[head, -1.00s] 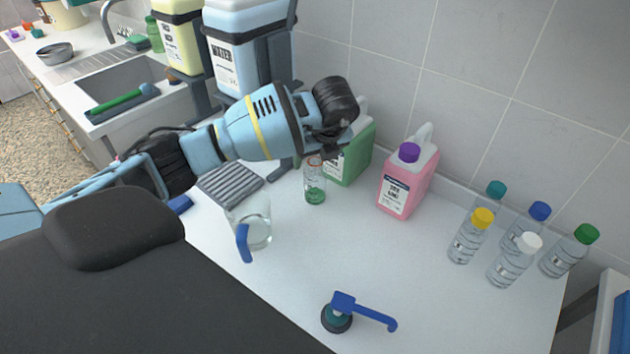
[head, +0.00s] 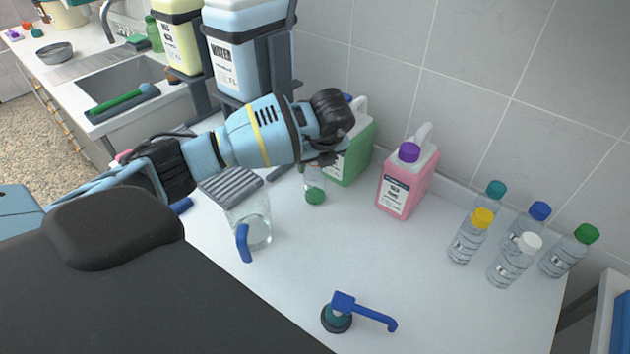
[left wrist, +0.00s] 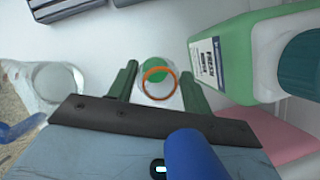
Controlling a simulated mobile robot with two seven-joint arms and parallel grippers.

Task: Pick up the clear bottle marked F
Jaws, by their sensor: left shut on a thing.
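Several clear bottles with coloured caps stand at the right of the counter: teal (head: 495,188), yellow (head: 467,240), blue (head: 533,218), white (head: 511,263) and green (head: 567,253). Their label letters are too small to read, so I cannot tell which is marked F. My left gripper (head: 318,164) points down over a small clear container with green at its bottom (head: 315,194), away from those bottles. In the left wrist view my gripper's green fingers (left wrist: 158,72) are shut on the sides of this clear container (left wrist: 158,90), which has an orange ring.
A green jug (head: 352,155) stands close behind the held container, and a pink jug (head: 408,180) to its right. A clear pitcher with a blue handle (head: 243,240) is to the left. The middle counter is clear.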

